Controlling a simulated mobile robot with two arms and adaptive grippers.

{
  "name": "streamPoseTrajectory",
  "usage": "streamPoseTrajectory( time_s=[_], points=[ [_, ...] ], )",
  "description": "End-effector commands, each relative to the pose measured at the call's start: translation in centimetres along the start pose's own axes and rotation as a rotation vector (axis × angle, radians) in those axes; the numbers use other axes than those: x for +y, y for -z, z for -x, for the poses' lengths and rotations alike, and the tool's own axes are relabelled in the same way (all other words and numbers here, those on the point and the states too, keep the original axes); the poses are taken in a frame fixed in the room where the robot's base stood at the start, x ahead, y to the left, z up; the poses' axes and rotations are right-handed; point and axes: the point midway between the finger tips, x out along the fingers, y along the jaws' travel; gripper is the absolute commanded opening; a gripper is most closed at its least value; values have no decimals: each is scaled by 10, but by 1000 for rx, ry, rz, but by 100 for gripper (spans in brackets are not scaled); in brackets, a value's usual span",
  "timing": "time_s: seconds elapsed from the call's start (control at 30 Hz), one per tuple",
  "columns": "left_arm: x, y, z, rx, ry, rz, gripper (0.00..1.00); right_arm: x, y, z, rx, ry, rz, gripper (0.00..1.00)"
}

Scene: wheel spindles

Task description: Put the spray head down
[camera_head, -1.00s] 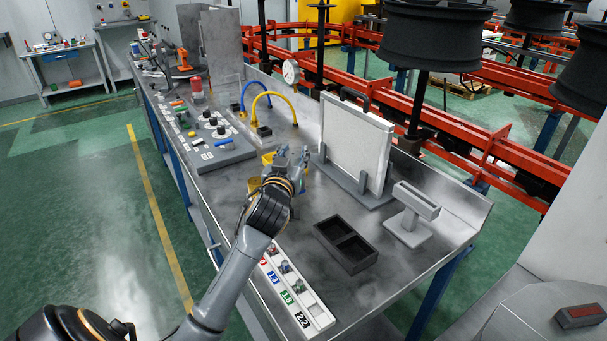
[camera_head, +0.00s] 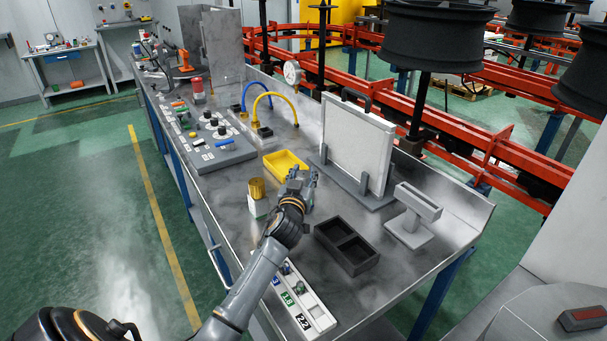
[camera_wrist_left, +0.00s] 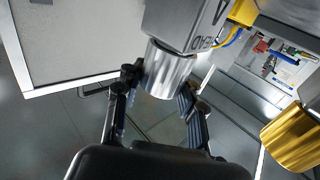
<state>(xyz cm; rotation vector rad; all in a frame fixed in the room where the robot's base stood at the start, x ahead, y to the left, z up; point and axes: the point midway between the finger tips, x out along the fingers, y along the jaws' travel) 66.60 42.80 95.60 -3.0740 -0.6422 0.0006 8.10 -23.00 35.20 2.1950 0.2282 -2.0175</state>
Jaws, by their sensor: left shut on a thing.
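In the left wrist view, my left gripper (camera_wrist_left: 158,98) is shut on a silver cylinder, which I take to be the spray head (camera_wrist_left: 168,72). A grey block with dark lettering adjoins its far end; I cannot tell whether the two are joined. In the head view, my left gripper (camera_head: 303,182) is low over the steel bench, between the yellow tray (camera_head: 284,161) and the black two-compartment tray (camera_head: 347,247). The spray head is mostly hidden by the gripper there. My right gripper is not in view.
A gold cylinder (camera_head: 256,189) on a white block stands left of the gripper; it also shows in the left wrist view (camera_wrist_left: 290,137). A framed white panel (camera_head: 355,145) and a grey stand (camera_head: 409,230) are on the right. A numbered strip (camera_head: 306,304) lies in front.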

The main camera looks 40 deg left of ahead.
Motion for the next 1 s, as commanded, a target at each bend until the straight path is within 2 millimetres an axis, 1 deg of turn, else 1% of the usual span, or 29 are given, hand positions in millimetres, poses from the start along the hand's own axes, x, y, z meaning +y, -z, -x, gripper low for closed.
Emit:
streamPoseTrajectory(
  time_s=[0.03,0.1,0.13,0.23,0.27,0.6,0.67,0.77,1.0],
  points=[
    [0,2,0,5,-1,0,0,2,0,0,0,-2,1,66],
    [0,0,0,5,0,0,0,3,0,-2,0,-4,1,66],
    [0,-2,0,0,1,0,39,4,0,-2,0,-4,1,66],
    [0,-1,0,0,0,0,59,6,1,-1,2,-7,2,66],
    [0,-1,0,0,0,0,61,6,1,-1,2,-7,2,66],
    [0,2,0,0,0,-1,61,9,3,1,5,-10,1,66],
    [0,-1,6,-1,0,0,61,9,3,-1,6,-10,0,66],
    [0,-1,20,-1,1,-1,61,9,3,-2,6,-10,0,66],
    [0,-1,58,0,0,0,61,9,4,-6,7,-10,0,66]
  ],
)
